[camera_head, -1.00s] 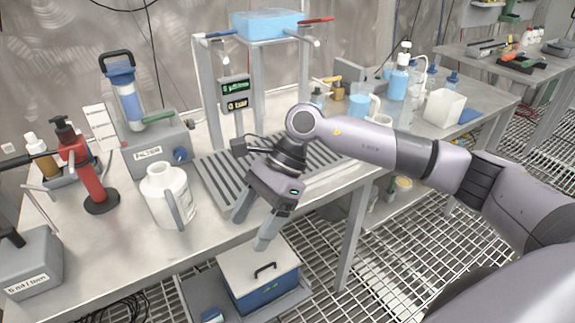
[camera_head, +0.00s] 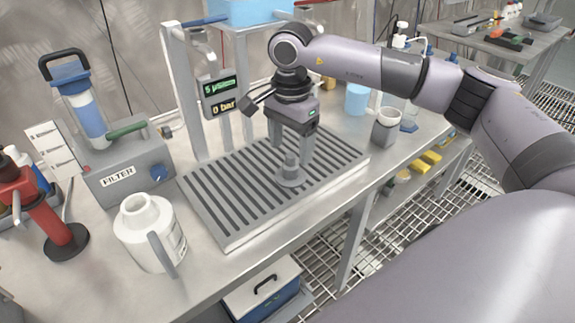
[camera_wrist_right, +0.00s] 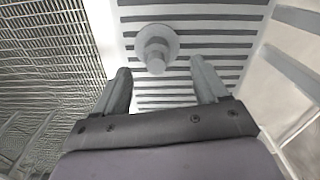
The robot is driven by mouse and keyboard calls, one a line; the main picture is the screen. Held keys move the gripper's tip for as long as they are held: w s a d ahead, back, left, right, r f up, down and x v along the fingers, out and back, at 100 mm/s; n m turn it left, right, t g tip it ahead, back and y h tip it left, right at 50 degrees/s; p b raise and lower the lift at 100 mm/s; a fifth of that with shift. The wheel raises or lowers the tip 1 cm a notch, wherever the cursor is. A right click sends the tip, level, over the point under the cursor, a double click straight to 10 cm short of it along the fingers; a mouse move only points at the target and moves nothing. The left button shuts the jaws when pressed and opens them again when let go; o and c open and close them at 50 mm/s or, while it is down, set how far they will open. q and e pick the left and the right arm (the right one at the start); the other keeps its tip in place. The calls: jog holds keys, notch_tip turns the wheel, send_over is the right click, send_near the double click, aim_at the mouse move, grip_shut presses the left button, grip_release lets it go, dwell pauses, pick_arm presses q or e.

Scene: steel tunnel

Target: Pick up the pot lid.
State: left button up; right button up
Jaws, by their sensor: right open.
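The pot lid, a small grey disc with an upright knob (camera_head: 291,178), lies on the slatted grey tray (camera_head: 230,238) on the bench. It also shows in the right wrist view (camera_wrist_right: 157,45), just beyond the fingertips and between their lines. My right gripper (camera_head: 291,150) points down above the lid, open and empty. In the right wrist view its two fingers (camera_wrist_right: 160,70) are spread, with slats visible between them. In the head view the fingers stand either side of the knob; I cannot tell the exact height gap. My left gripper is not in view.
A white jug (camera_head: 150,228) and a filter unit (camera_head: 125,178) stand left of the tray. A post with a display (camera_head: 220,95) rises behind it. A grey cup (camera_head: 386,128) stands to the right. A blue box (camera_head: 265,297) sits below the bench's front edge.

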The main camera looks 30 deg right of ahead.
aim_at(290, 156)
jog(key=f, duration=0.4)
jog(key=shift+s+a, duration=0.15)
jog(key=shift+s, duration=0.2)
jog(key=shift+f, duration=0.5)
jog(key=c, duration=1.2)
jog(key=shift+w, duration=0.1)
notch_tip(290, 156, up, 10)
jog(key=shift+r, duration=0.1)
